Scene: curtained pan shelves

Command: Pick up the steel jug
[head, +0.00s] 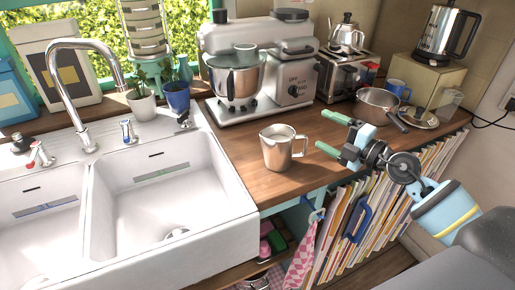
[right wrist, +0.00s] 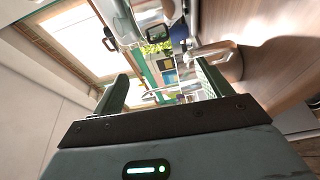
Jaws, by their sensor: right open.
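The steel jug (head: 281,148) stands upright on the wooden counter, just right of the sink, with its handle towards the right. My right gripper (head: 330,133) is to the right of the jug in the head view. Its two green fingers are apart and point towards the jug, with a gap between them and the handle. Nothing is between the fingers. In the right wrist view the open fingers (right wrist: 163,88) frame the far background, and a shiny metal shape, likely the jug (right wrist: 226,62), shows beyond the right finger, partly hidden by it. My left gripper is not in view.
A white double sink (head: 165,200) with a tall tap is to the left. A stand mixer (head: 240,75) stands behind the jug. A saucepan (head: 377,103), a toaster (head: 342,75) and a blue mug (head: 396,88) are at the back right. The counter around the jug is clear.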

